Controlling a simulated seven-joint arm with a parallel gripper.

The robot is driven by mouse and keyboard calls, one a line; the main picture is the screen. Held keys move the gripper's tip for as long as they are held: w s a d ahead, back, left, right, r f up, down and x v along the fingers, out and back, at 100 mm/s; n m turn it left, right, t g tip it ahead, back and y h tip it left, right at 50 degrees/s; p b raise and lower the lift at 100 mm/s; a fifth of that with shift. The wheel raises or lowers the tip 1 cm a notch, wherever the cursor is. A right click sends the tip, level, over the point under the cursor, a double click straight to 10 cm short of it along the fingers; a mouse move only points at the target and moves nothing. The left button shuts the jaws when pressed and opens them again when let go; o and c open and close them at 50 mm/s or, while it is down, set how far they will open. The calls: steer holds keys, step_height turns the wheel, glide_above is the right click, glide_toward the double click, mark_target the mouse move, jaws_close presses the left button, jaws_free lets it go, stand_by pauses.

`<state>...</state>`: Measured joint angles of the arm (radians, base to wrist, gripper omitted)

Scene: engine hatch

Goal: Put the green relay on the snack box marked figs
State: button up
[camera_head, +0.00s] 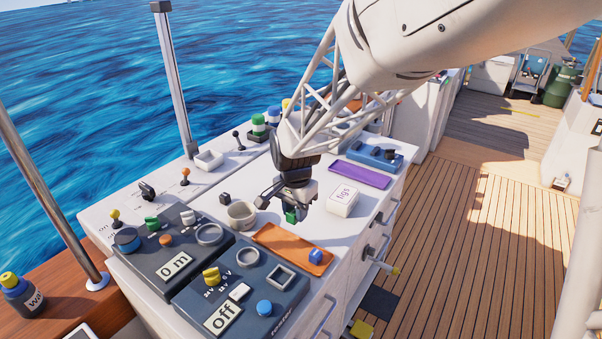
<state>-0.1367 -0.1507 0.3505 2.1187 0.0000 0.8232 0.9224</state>
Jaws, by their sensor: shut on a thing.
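My gripper (289,205) is shut on the green relay (291,216), which shows as a small green block between the fingers. It appears to be held above the white counter, left of the snack box. The snack box marked figs (342,203) is a small white box with "figs" on its top, standing on the counter to the right of my gripper. Its top is bare. The fingers hide part of the relay.
An orange tray (270,238) with a blue block (316,256) lies in front of my gripper. A beige bowl (241,214) stands to its left. A purple mat (360,175) and a blue device (373,153) lie behind the box. Dark meter panels (215,270) fill the front left.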

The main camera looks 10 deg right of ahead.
steer(key=s+d, duration=0.1)
steer(key=d, duration=1.5)
steer(key=shift+s, duration=0.2)
steer(key=shift+w, duration=0.15)
glide_above(346, 191)
steer(key=shift+a+f, duration=0.1)
steer(key=shift+f, duration=0.7)
steer(key=shift+f, duration=1.75)
steer(key=shift+f, duration=0.15)
steer(key=o, duration=0.9)
